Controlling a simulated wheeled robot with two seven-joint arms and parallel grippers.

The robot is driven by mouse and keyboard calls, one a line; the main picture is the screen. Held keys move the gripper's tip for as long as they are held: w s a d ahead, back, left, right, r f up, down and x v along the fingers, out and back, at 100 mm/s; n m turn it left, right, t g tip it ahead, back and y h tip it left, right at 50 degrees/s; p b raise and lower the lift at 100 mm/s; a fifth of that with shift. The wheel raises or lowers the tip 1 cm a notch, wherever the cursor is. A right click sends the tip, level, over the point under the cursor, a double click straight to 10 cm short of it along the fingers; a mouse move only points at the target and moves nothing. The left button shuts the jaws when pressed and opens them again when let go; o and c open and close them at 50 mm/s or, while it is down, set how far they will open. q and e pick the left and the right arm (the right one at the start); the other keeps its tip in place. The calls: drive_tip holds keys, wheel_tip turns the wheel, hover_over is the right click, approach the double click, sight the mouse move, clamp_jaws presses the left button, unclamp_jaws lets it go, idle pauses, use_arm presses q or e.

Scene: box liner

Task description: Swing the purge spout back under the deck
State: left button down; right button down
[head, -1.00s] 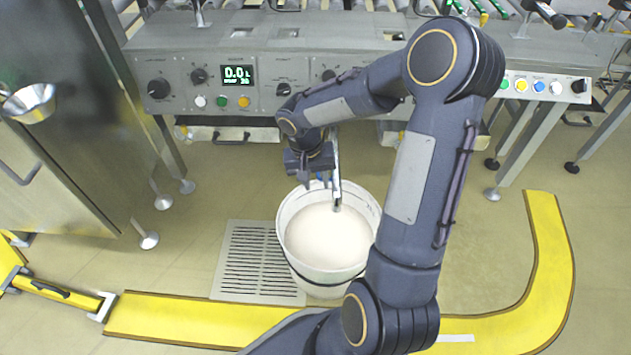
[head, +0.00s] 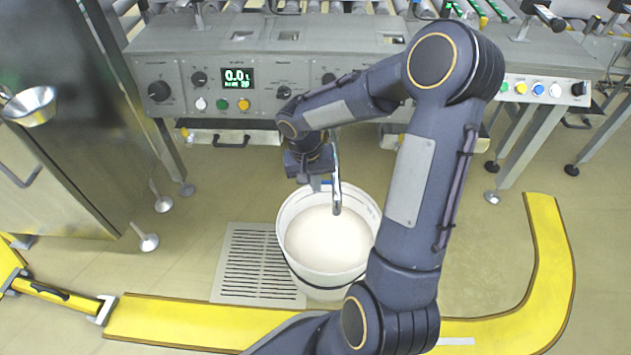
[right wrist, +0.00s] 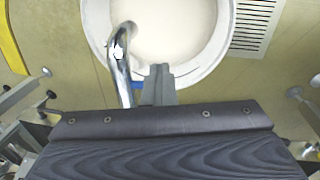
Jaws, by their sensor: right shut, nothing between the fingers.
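The purge spout (head: 336,180) is a shiny metal tube hanging down in front of the deck (head: 290,55). Its lower end is over a white bucket (head: 284,262) of pale liquid. In the right wrist view the spout (right wrist: 122,65) stands just left of my right gripper (right wrist: 158,82). My right gripper (head: 319,184) is shut with nothing in it, beside the spout on its left in the head view, above the bucket's back rim. Whether it touches the spout I cannot tell. The spout's upper end is partly hidden by my right arm. My left gripper is not in view.
A floor drain grate (head: 255,265) lies left of the bucket. A steel cabinet (head: 60,150) with a funnel cup (head: 30,106) stands at the left. Yellow floor edging (head: 190,318) runs across the front. Open floor lies to the right.

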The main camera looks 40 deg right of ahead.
drive_tip(key=c, duration=2.1)
unclamp_jaws()
drive_tip(key=o, duration=0.6)
drive_tip(key=shift+r, duration=0.1)
drive_tip(key=s+a+r+p, duration=0.3)
drive_tip(key=a+r+p, duration=0.1)
drive_tip(key=r, duration=0.3)
drive_tip(key=shift+s+a+r, duration=0.3)
drive_tip(key=shift+s+a, duration=0.1)
drive_tip(key=shift+a, duration=0.05)
drive_tip(key=shift+c, duration=0.3)
